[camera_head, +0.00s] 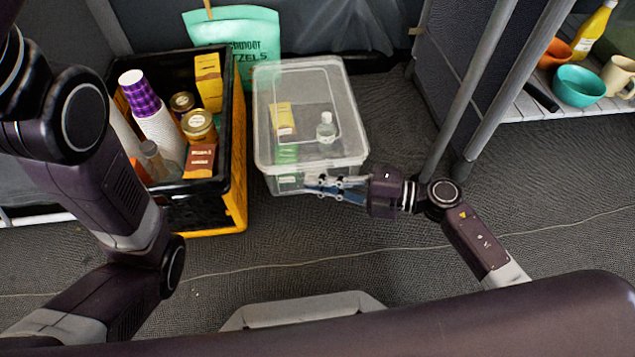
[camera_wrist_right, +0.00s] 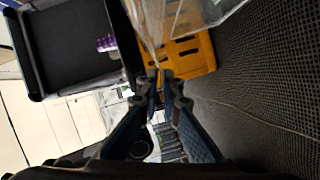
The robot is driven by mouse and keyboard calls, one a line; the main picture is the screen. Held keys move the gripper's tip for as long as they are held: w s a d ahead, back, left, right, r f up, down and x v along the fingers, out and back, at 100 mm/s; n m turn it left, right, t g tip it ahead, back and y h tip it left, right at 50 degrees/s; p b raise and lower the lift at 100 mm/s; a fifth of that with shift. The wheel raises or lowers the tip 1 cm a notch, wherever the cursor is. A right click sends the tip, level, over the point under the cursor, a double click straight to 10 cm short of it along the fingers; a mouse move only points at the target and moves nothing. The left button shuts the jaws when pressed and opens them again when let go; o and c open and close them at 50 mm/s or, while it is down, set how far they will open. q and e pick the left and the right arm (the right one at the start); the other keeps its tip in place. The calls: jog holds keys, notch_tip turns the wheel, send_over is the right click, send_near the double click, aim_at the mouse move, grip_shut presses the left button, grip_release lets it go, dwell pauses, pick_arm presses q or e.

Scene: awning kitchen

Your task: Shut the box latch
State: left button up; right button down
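A clear plastic box (camera_head: 262,130) with a translucent lid stands on the grey floor in the head view, its lid lying on top. A small clear bottle and a yellow packet show through the lid. My right gripper (camera_head: 316,187) is at the box's near side, just below the lid's front edge. In the right wrist view its fingertips (camera_wrist_right: 161,78) are nearly together with nothing clear between them. The box also shows there (camera_wrist_right: 205,14), above the fingers. I cannot tell whether they touch it. The latch is too small or hidden to make out. My left gripper is out of view.
A black and yellow crate (camera_head: 238,165) with cups, jars and packets stands close left of the box. A green pretzel bag (camera_head: 255,35) stands behind. Metal legs (camera_head: 475,95) and a shelf with bowls (camera_head: 580,86) are at the right. The floor in front is clear.

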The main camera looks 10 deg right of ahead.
jog(key=shift+f, duration=0.25)
jog(key=shift+f+n+b, duration=0.3)
jog(key=shift+n+b, duration=0.2)
jog(key=shift+b, duration=0.1)
jog(key=shift+w+f+n+t+y+b, duration=0.2)
jog(key=shift+f+n+y, duration=0.2)
jog(key=shift+n, duration=0.5)
jog(key=shift+w+f+n+t+y+b, duration=0.15)
jog(key=shift+f+n+y, duration=0.25)
jog(key=shift+n, duration=0.5)
jog(key=shift+w+f+n+t+y+b, duration=0.1)
jog(key=shift+w+f+n+t+y, duration=0.25)
jog(key=shift+n, duration=0.55)
jog(key=shift+s+d, duration=0.1)
jog(key=c, duration=2.2)
grip_release()
